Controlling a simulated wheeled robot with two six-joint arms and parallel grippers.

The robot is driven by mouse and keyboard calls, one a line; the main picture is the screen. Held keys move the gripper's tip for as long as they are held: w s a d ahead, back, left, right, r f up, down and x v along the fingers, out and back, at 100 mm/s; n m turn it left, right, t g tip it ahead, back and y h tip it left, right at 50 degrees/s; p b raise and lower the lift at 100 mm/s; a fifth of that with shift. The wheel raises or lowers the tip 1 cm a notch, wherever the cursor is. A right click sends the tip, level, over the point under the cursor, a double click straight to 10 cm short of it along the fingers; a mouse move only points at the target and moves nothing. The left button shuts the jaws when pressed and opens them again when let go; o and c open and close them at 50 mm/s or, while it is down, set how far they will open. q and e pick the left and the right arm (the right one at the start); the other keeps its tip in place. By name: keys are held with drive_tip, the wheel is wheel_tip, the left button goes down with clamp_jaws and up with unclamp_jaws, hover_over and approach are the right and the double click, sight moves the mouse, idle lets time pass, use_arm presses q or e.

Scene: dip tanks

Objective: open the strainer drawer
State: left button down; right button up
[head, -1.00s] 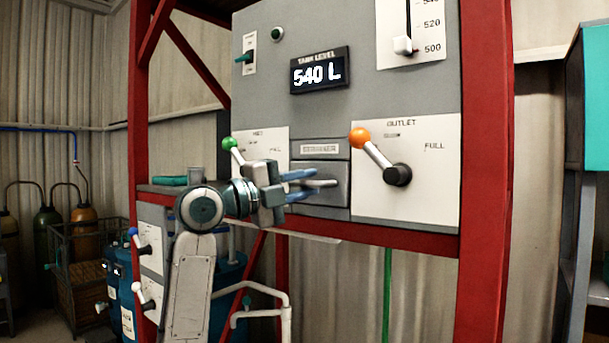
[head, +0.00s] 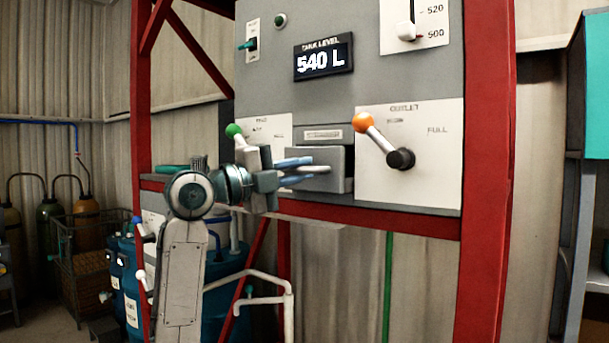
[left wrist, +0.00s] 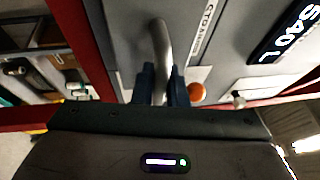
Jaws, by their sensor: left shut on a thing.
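The strainer drawer (head: 340,165) is a grey box in the middle of the tank's front panel, below a small label plate. Its front stands out from the panel, so it is partly open. My left gripper (head: 318,167) is in front of it, coming from the left, and is shut on the drawer's handle. In the left wrist view, the pale handle bar (left wrist: 163,42) runs in between the two dark fingers (left wrist: 162,78). The fingers and arm hide part of the drawer front in the head view. My right gripper is not in view.
The orange-knobbed outlet lever (head: 381,138) is just right of the drawer. A green-knobbed lever (head: 236,133) is close behind my left wrist. The red frame beam (head: 400,220) runs below. Blue drums (head: 125,280) stand lower left.

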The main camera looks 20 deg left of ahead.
use_arm(q)
drive_tip(key=s+a+b, duration=0.3)
drive_tip(key=s+a, duration=0.1)
drive_tip(key=s, duration=0.8)
drive_tip(key=shift+a, duration=0.15)
drive_tip(key=c, duration=1.7)
unclamp_jaws()
drive_tip(key=shift+w, duration=0.1)
drive_tip(key=shift+c, duration=0.2)
drive_tip(key=b+v, duration=0.5)
drive_tip(key=v, duration=0.6)
drive_tip(key=shift+w+f, duration=0.1)
